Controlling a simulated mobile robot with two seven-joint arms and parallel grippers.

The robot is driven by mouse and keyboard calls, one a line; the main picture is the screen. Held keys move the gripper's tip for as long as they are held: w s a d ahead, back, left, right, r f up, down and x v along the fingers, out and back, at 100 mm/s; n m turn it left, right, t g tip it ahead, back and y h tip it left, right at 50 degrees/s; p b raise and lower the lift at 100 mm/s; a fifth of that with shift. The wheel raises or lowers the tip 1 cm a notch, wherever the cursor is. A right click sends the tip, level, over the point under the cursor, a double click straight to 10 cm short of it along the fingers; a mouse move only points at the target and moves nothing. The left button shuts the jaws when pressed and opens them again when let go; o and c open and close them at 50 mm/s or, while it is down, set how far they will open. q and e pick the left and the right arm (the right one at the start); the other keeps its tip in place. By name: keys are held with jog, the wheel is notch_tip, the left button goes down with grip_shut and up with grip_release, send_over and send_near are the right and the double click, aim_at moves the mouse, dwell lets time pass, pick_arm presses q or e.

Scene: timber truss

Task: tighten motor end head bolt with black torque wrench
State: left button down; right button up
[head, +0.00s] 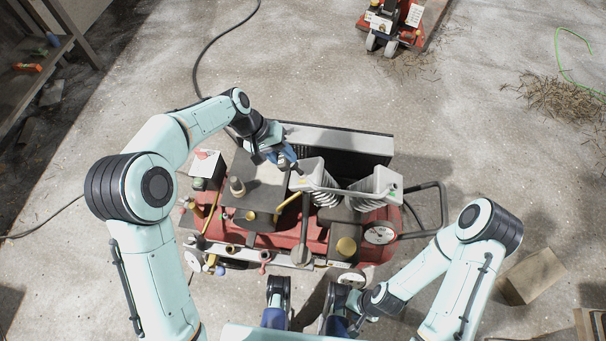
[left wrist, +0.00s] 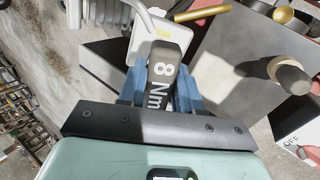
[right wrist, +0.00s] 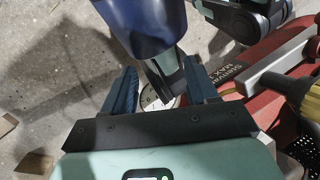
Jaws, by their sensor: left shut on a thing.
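The black torque wrench (left wrist: 168,62) is marked "8 Nm" in white. My left gripper (head: 284,157) is shut on its handle, one finger on each side of it in the left wrist view. The wrench reaches over the left finned, pale cylinder head (head: 311,174) of the compressor; that head also shows in the left wrist view (left wrist: 146,45). A second finned head (head: 376,184) is to its right. The wrench tip and the bolt are hidden or too small to tell. My right gripper (right wrist: 160,85) is open and empty, low at the compressor's front side.
The red compressor (head: 290,236) carries dark boxes, brass fittings, a metal pipe and a handle frame (head: 428,205). A wooden block (head: 532,276) lies on the floor at the right. Another red machine (head: 392,22) stands far back. Concrete floor around is mostly clear.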

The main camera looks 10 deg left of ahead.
pick_arm(q)
jog(key=shift+d+f, duration=0.1)
pick_arm(e)
jog(key=shift+s+d+f, duration=0.1)
jog(key=shift+f, duration=0.45)
pick_arm(q)
jog(key=shift+f+m+b, duration=0.1)
jog(key=shift+m+b, duration=0.75)
jog(key=shift+m, duration=0.45)
pick_arm(e)
jog(key=shift+s+f, duration=0.15)
jog(key=shift+f, duration=1)
pick_arm(q)
jog(key=shift+m+b, duration=0.3)
jog(key=shift+p, duration=0.3)
pick_arm(e)
jog(key=shift+r, duration=0.25)
pick_arm(q)
jog(key=shift+p+v, duration=1.2)
jog(key=shift+v, duration=0.4)
pick_arm(e)
jog(key=shift+r, duration=1.2)
